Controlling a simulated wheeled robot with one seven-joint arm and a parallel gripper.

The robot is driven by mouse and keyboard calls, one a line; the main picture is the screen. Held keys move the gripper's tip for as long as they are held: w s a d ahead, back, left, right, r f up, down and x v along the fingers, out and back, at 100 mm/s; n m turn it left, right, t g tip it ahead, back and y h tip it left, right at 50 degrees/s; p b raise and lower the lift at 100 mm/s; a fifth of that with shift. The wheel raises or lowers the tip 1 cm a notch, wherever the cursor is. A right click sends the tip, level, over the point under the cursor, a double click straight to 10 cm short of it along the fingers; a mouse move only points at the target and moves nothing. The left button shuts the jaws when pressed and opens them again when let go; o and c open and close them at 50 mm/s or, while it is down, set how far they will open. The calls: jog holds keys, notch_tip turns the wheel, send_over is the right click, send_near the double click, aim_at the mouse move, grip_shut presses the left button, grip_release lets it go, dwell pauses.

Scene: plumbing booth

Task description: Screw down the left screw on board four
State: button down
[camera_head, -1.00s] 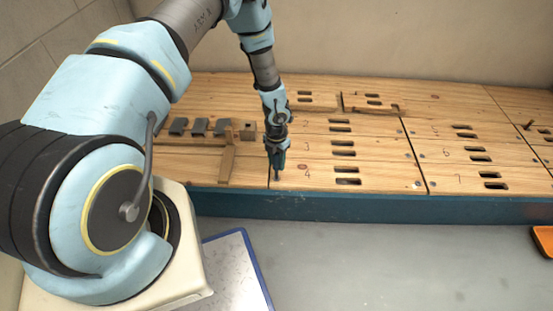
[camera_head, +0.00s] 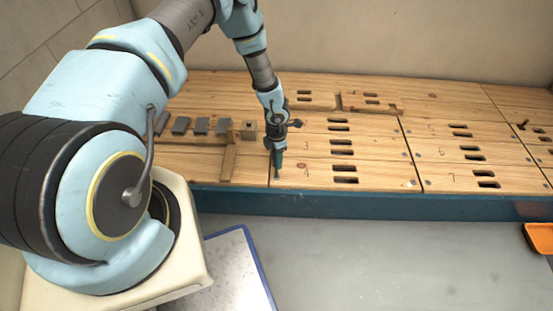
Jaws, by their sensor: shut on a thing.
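Board four (camera_head: 385,177) is the front wooden plank marked 4, with two dark slots near its middle. My gripper (camera_head: 276,152) points down over the left end of this board. It is shut on a dark teal screwdriver (camera_head: 278,163), whose tip reaches down to the board's left end, left of the number. The left screw is too small to make out or is hidden under the tip. I cannot tell whether tip and screw touch. A small screw head (camera_head: 411,184) shows at the board's right end.
Boards three (camera_head: 375,152) and seven (camera_head: 460,172) lie beside it. A wooden frame piece (camera_head: 228,163) and several grey blocks (camera_head: 201,125) stand to the left. An orange tray (camera_head: 541,238) is at the right, a blue-edged white panel (camera_head: 230,265) below. The grey floor in front is clear.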

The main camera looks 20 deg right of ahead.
jog(key=shift+r+p, duration=2.35)
jog(key=shift+r, duration=0.95)
